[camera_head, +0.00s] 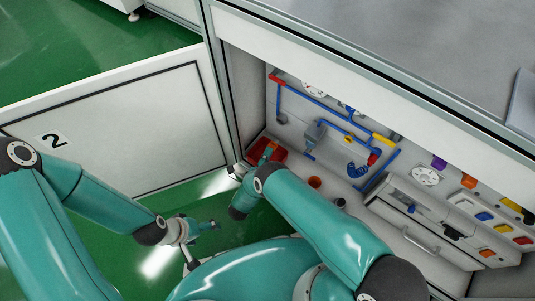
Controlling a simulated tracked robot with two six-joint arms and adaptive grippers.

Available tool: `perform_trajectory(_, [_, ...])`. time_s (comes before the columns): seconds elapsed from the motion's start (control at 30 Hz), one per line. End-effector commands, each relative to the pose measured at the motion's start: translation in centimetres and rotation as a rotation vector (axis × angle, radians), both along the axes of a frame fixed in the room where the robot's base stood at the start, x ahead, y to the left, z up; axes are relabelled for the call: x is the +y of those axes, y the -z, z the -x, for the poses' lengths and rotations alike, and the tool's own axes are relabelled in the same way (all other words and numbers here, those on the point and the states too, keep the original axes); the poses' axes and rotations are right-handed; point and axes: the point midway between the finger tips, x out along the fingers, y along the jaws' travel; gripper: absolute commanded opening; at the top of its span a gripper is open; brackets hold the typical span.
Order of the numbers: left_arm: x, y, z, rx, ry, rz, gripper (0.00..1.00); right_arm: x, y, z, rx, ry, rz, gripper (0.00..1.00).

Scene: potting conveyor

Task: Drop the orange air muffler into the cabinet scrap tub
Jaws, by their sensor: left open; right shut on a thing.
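The cabinet scrap tub appears to be the red tub (280,153) on the cabinet floor, at its left end. My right gripper (267,156) is at the tub, partly hidden behind my own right wrist and forearm. It is shut on a small orange thing (270,149), which looks like the orange air muffler and shows over the tub. I cannot tell its height above the tub floor. My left gripper (208,226) is open and empty, low over the green floor in front of the cabinet, apart from the tub.
The open cabinet door (140,135), marked 2, stands left. Blue pipes (318,104) run along the back wall. A drawer unit (425,225) with coloured parts fills the right side. The worktop edge overhangs the opening.

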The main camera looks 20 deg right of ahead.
Motion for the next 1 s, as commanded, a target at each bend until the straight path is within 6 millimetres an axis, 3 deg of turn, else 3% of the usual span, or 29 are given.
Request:
perform_trajectory(0.1, [0.0,-0.1,0.0,0.000,0.000,0.000,0.84,0.0,-0.1,0.0,0.000,-0.001,0.000,0.00])
perform_trajectory(0.13, [0.0,-0.1,0.0,0.000,0.000,0.000,0.84,0.0,-0.1,0.0,0.000,-0.001,0.000,0.19])
perform_trajectory(0.3, [0.0,-0.1,0.0,0.000,0.000,0.000,0.84,0.1,-0.1,0.0,0.000,-0.001,0.000,0.45])
perform_trajectory(0.67, [0.0,-0.1,0.0,-0.001,0.000,0.000,0.84,0.1,-0.3,-0.1,0.000,-0.002,0.000,0.45])
perform_trajectory(0.87, [0.0,-0.1,0.0,0.000,0.000,0.000,0.84,0.1,-2.1,-0.1,-0.001,-0.002,0.000,0.45])
perform_trajectory(1.0, [0.0,-0.1,0.0,0.000,0.000,0.000,0.84,0.1,-4.4,-0.2,-0.002,-0.003,-0.001,0.45])
